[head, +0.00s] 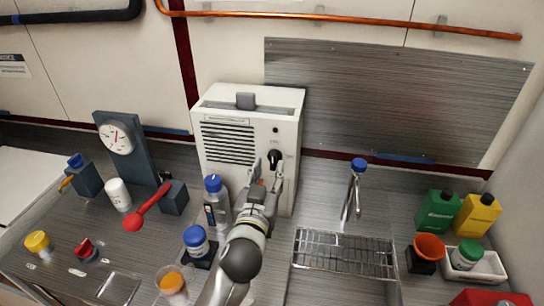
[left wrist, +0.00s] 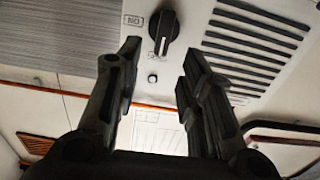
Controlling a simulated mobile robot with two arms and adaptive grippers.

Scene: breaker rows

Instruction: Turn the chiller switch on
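The chiller (head: 240,177) is a white box with a vent grille at the back of the counter. Its switch is a black rotary knob (head: 274,157) on the front panel, right of the vents. In the left wrist view the knob (left wrist: 163,30) shows with its grip bar running roughly up and down the picture. A small label (left wrist: 132,20) and a small round fitting (left wrist: 152,78) are near it. My left gripper (head: 267,174) is open in front of the panel, just below the knob. Its fingers (left wrist: 159,62) are apart and empty, with the knob beyond them. My right gripper is out of view.
A blue-capped bottle (head: 217,197) and a blue-lidded jar (head: 196,240) stand close left of my arm. A tap (head: 353,190) and drain rack (head: 345,253) are to the right. A gauge stand (head: 140,155) and red-handled lever (head: 147,208) are left.

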